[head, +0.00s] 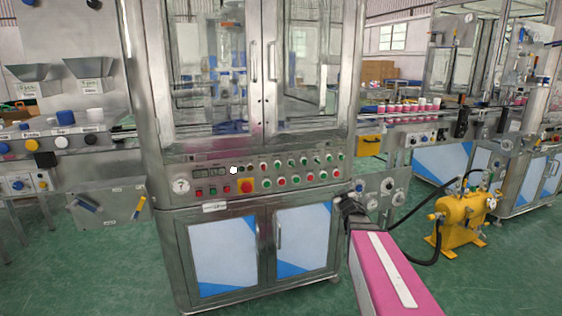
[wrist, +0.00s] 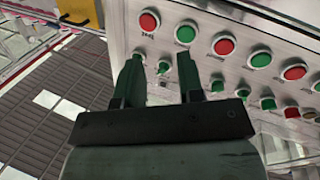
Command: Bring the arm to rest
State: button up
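My gripper (wrist: 160,72) shows in the wrist view with its two dark green fingers apart and nothing held between them. The fingers point toward the front panel with red and green buttons; whether they touch it I cannot tell. In the head view my gripper (head: 347,203) is a small dark shape at the end of my pink arm, at the right front corner of the crimping machine, just below its control panel (head: 215,187). Its fingers are too small to read there.
The machine's steel cabinet (head: 181,262) with glass doors stands close ahead. A yellow pump (head: 462,215) with black hoses stands on the floor at right. A conveyor with pink cans (head: 400,106) runs behind. Green floor (head: 90,270) is open at left.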

jog(key=s+f+m+g+h, duration=0.3)
jog(key=s+f+g, duration=0.25)
jog(key=f, duration=0.25)
jog(key=s+a+f+g, duration=0.2)
jog(key=s+f+g, duration=0.1)
jog(key=s, duration=0.4)
jog(key=s+a+f+m+g+y, duration=0.1)
jog(key=s+a+f+g, duration=0.2)
jog(key=s, duration=0.4)
jog(key=s+a+f+g+y, duration=0.1)
jog(key=s+a+f+g, duration=0.2)
jog(key=s+g, duration=0.3)
jog(key=shift+s+a+f, duration=0.25)
jog(key=shift+s+f, duration=0.65)
jog(key=shift+s, duration=0.1)
jog(key=shift+g, duration=0.25)
